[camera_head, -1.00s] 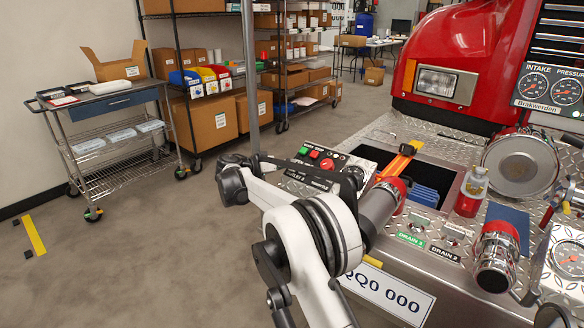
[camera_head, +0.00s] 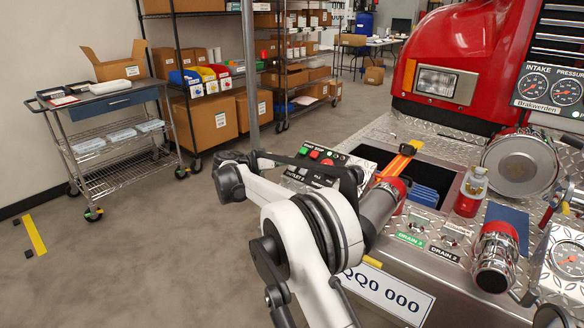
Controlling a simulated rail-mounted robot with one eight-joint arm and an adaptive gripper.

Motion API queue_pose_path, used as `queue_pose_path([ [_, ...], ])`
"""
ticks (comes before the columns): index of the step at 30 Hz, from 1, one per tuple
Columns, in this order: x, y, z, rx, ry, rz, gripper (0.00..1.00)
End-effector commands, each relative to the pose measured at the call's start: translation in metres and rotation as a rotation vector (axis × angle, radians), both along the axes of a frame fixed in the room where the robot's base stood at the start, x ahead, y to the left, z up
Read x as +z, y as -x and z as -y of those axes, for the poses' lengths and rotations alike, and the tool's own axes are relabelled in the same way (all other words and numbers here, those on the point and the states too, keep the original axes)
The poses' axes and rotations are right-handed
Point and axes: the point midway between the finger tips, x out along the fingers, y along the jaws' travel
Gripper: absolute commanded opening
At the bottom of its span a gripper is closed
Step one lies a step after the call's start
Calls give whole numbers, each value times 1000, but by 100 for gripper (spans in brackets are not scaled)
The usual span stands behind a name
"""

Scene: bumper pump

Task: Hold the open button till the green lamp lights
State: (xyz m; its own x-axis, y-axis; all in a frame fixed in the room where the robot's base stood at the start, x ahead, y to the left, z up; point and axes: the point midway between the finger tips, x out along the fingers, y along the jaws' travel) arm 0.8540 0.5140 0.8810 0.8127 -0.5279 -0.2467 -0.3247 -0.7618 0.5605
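My gripper (camera_head: 350,181) is a dark shape low over the panel's right front part. Its fingertips are hidden or too small to make out, and I cannot tell whether it touches a button. I see no lit green lamp.
A small bottle (camera_head: 472,190) and another fitting (camera_head: 496,257) are farther right.

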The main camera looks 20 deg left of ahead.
Motion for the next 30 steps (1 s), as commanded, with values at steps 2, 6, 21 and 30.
queue_pose_path([
  [2, 3, 1, -1, 0, 0, 0, 0],
  [6, 12, 6, -3, 1, 0, 0, 0],
  [21, 43, 24, -8, 0, 0, 0, 0],
  [30, 42, 24, -8, 0, 0, 0, 0],
])
